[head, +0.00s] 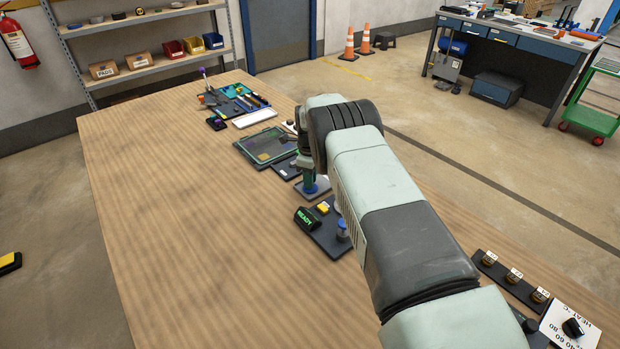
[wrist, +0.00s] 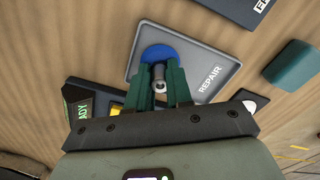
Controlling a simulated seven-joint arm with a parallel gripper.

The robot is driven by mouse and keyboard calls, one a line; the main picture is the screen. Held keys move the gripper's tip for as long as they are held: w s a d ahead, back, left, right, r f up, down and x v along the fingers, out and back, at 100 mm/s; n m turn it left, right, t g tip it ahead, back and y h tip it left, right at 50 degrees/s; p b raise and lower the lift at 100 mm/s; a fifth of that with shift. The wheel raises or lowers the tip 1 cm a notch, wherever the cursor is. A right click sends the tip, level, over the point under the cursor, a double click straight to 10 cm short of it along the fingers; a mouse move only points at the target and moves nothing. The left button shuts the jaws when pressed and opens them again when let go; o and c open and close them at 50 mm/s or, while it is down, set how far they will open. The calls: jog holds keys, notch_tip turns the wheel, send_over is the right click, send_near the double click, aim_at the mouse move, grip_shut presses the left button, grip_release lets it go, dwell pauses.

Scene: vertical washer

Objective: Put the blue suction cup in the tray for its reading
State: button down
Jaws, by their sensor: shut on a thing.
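My gripper (wrist: 158,80) is shut on the blue suction cup (wrist: 160,52), which has a grey metal stem between the green fingers. The cup's blue disc faces the grey tray marked REPAIR (wrist: 205,65) and overlaps its left part in the wrist view. I cannot tell whether it touches the tray. In the head view, the cup (head: 309,188) shows as a small blue patch below my gripper (head: 308,178), over the grey tray (head: 325,187). A black display (head: 305,219) reads READY in green; it is partly visible in the wrist view (wrist: 78,110).
Beside the display is a dark base (head: 326,239) with a yellow button (head: 323,207) and a blue-grey upright part (head: 342,230). The table's left side is bare wood.

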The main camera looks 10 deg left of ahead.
jog(key=shift+f, duration=0.1)
jog(key=c, duration=1)
grip_release()
